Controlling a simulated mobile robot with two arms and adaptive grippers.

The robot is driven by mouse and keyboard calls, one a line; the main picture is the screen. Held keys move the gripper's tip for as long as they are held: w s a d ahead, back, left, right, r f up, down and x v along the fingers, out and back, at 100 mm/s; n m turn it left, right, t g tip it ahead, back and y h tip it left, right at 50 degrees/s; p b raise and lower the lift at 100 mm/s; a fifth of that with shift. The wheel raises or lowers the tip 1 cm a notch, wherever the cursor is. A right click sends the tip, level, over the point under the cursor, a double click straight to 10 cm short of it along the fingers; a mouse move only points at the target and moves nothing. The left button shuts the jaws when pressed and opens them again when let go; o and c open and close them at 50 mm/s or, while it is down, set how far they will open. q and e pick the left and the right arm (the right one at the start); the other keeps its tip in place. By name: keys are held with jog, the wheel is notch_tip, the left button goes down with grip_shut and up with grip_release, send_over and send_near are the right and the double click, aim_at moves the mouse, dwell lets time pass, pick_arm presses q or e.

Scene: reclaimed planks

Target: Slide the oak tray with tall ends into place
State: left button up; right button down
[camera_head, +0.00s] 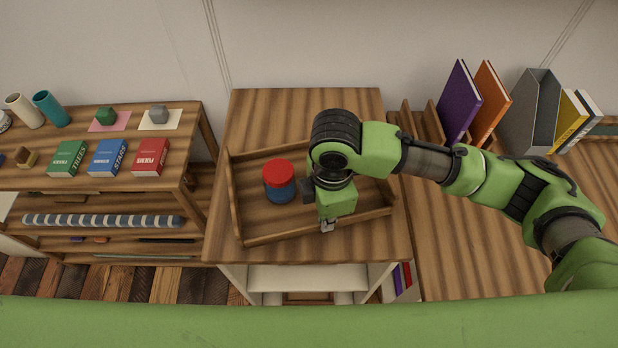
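The oak tray (253,215) lies on the wooden top of the middle cabinet, turned a little askew to its edges. A blue jar with a red lid (279,182) stands inside it, left of centre. My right arm reaches in from the right, over the tray's right part. My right gripper (328,226) points down at the tray's near wall. Its fingertips are small and partly hidden by its own body, so whether they grip or only touch the wall is unclear. The arm hides part of the tray's floor and far wall. My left gripper is out of view.
The cabinet top (300,112) is bare behind the tray. A lower shelf unit at left holds books (108,158), cups and small blocks. At right, a purple book (459,102), an orange book (488,104) and a grey file holder (531,112) stand upright.

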dwell(0.4)
jog(key=shift+w+r, duration=0.1)
jog(key=shift+w, duration=8.1)
jog(key=shift+w+b, duration=0.85)
jog(key=shift+w, duration=1)
jog(key=c, duration=2)
grip_release()
jog(key=shift+o, duration=0.2)
